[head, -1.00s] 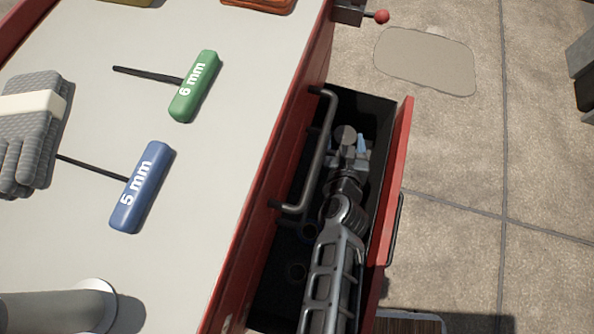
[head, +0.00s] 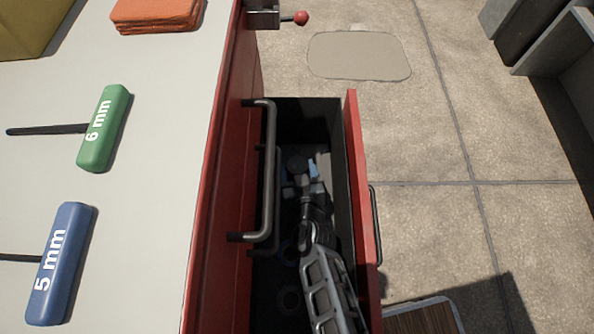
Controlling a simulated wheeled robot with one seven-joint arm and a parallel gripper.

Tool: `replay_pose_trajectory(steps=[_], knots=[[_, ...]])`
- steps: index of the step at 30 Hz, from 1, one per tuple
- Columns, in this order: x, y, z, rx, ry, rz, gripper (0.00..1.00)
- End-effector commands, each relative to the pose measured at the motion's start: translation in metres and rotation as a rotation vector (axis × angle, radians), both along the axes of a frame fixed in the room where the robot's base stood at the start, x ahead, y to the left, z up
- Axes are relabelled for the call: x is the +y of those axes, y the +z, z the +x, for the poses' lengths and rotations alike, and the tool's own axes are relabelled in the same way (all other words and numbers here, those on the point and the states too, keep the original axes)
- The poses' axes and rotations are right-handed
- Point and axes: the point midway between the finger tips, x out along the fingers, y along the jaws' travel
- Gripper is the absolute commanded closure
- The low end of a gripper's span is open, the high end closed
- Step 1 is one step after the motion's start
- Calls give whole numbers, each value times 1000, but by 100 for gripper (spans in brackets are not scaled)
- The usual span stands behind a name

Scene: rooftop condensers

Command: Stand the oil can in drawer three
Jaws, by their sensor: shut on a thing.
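The open drawer (head: 338,125) juts out to the right from the red cabinet, with dark inner walls and a red front. I cannot read which number it bears. My gripper (head: 304,182) is down inside it, with my arm coming in from the bottom of the head view. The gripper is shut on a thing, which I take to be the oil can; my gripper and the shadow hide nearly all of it. Small light-blue patches show beside the fingers. I cannot tell whether the can is upright or touches the drawer floor.
Bar handles (head: 268,175) stick out from the cabinet face beside the opening. On the grey top lie a green 6 mm key (head: 104,128), a blue 5 mm key (head: 62,262) and folded orange cloths (head: 155,14). Dark rings (head: 289,299) lie in the drawer.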

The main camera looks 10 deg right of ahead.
Motion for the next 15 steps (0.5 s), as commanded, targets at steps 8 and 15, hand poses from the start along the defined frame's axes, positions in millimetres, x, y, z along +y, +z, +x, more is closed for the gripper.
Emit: replay_pose_trajectory(steps=[8,15], knots=[[1,-1,0,-1,1,0,76],[1,-3,0,0,1,0,19]])
